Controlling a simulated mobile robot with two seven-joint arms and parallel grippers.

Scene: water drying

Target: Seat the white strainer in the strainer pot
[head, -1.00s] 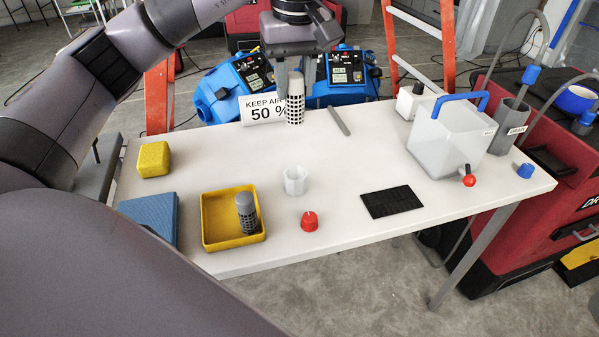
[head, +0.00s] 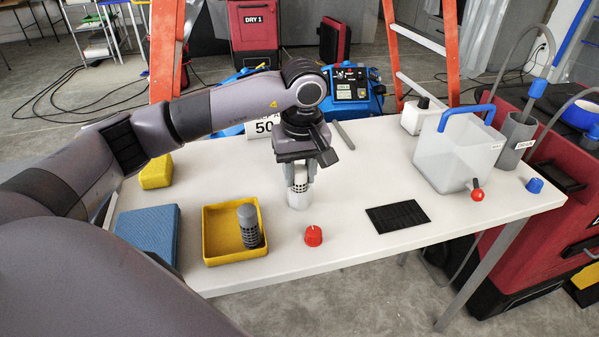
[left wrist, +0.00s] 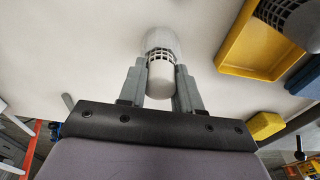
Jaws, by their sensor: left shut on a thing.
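My left gripper (head: 300,178) points down and is shut on the white strainer (head: 299,186), a capped cylinder with dark mesh openings. The strainer pot (head: 299,201), a small whitish cup, stands on the table directly below. The strainer's lower part appears to be inside the pot's mouth; how deep it sits is unclear. In the left wrist view the white strainer (left wrist: 161,75) lies between the two fingers (left wrist: 160,68), and the pot (left wrist: 161,40) surrounds its mesh end. My right gripper is not in view.
A yellow tray (head: 222,256) holding a grey strainer (head: 249,224) is left of the pot. A red knob (head: 313,236) is close at front right. A black mat (head: 398,216) and clear tank (head: 455,150) stand further right. A blue cloth (head: 150,232) and yellow sponge (head: 156,172) are left.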

